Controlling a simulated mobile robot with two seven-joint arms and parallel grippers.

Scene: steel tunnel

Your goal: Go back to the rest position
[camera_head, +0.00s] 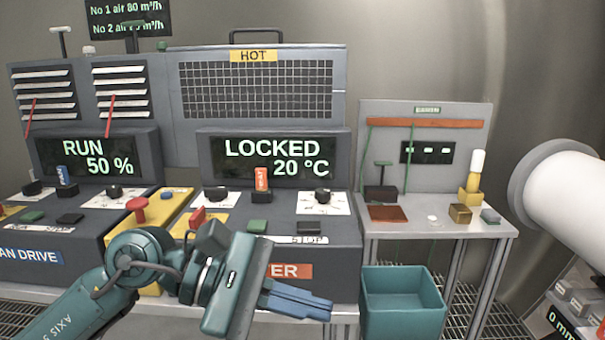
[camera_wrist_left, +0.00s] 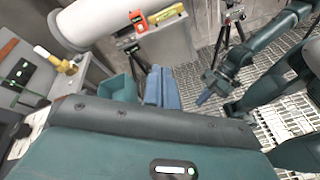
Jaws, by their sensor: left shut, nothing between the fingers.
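My left gripper (camera_head: 328,308) reaches in from the left in the head view, in front of the heater panel (camera_head: 335,262). Its blue fingers are shut with nothing between them and point to the right. In the left wrist view the same fingers (camera_wrist_left: 172,106) show closed together, beyond the teal gripper body. My right arm stands at the right of the left wrist view, with its blue gripper (camera_wrist_left: 203,98) pointing down and left. It is too small to tell whether that gripper is open. My right gripper is not in the head view.
A teal bin (camera_head: 400,305) stands just right of my left gripper, below a small bench (camera_head: 450,232) with several small items. The fan drive panel (camera_head: 75,245) is at left. A white cylinder (camera_head: 570,200) juts in at right. Grating floor (camera_wrist_left: 285,110) lies around my right arm.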

